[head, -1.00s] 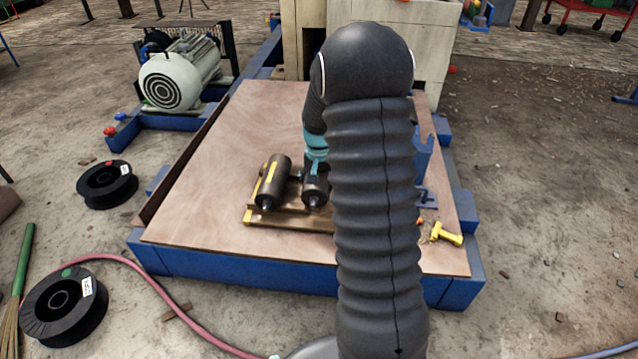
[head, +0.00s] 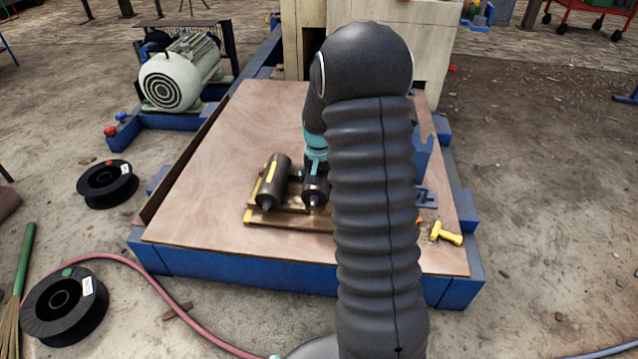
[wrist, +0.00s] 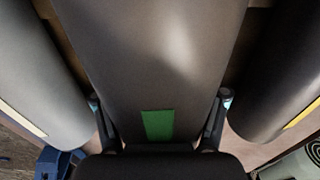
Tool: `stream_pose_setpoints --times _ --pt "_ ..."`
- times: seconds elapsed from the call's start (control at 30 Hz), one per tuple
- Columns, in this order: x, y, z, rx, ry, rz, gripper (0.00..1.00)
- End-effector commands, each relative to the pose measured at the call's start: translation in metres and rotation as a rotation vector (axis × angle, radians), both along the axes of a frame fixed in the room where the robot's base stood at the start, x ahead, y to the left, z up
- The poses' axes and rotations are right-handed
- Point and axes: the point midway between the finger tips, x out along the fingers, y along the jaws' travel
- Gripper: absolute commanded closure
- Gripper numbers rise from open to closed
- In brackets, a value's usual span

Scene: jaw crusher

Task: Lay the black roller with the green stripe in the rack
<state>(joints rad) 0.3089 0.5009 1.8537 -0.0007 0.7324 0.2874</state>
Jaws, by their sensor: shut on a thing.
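The black roller with the green stripe (wrist: 180,60) fills the middle of the wrist view, its green stripe close to my gripper. My gripper (wrist: 158,122) is shut on it, one finger on each side. In the head view this roller (head: 315,190) shows only partly, beside my arm, over the wooden rack (head: 262,218). A dark roller with a yellow stripe (head: 273,182) lies in the rack just left of it. A greyer roller with a pale stripe (wrist: 35,75) is on the other side in the wrist view. I cannot tell whether the held roller touches the rack.
The rack stands on a brown board (head: 220,150) with a blue frame. My arm hides the rack's right part. A yellow-handled tool (head: 446,234) and blue metal parts (head: 424,160) are at the right. The board is clear behind and left of the rack.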

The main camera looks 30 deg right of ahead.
Motion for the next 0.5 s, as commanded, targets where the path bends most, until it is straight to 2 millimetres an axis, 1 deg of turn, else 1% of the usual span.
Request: stream_pose_setpoints --times 0.5 --pt "0.0007 -0.0002 -0.0087 0.0 -0.002 0.0 1.0"
